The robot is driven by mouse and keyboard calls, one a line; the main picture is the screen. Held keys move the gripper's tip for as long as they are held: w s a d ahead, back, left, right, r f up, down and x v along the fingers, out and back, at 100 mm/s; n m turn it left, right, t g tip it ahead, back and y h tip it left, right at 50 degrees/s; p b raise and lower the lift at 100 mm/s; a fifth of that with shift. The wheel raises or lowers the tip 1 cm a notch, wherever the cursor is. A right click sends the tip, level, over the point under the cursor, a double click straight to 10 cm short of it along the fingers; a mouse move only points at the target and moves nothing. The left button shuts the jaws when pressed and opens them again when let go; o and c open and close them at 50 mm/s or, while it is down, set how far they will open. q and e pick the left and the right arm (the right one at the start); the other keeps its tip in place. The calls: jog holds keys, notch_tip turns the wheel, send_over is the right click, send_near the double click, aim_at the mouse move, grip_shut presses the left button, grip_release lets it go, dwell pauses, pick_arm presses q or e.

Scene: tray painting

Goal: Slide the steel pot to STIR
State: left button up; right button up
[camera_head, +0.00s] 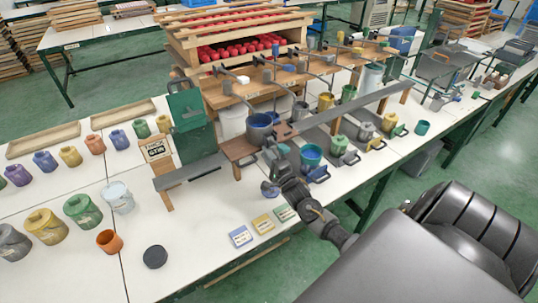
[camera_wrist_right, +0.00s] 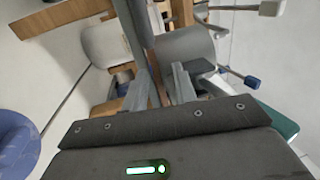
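A grey steel-coloured pot (camera_head: 259,126) with blue contents stands at the left end of the row of pots, by a brown wooden stand (camera_head: 240,150). My right gripper (camera_head: 272,143) reaches in from the lower right, close in front of this pot and partly covering it. In the right wrist view the two fingers (camera_wrist_right: 161,88) stand apart, with a narrow grey and brown strip visible between them. I cannot tell whether they touch the pot. A grey rounded body (camera_wrist_right: 185,48) lies just beyond the fingers. A sign (camera_head: 157,150) whose lower word looks like STIR stands left. My left gripper is not in view.
A green machine (camera_head: 190,115) and a long grey rail (camera_head: 190,172) are left of the pot. Several pots with handles, including a teal-rimmed one (camera_head: 311,156), line the right. Small cards (camera_head: 262,223) lie in front.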

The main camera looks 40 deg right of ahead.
jog(key=p+v, duration=0.3)
jog(key=v, duration=0.9)
jog(key=shift+s+p, duration=0.2)
jog(key=shift+p, duration=0.15)
dwell(0.5)
jog(key=shift+f, duration=0.1)
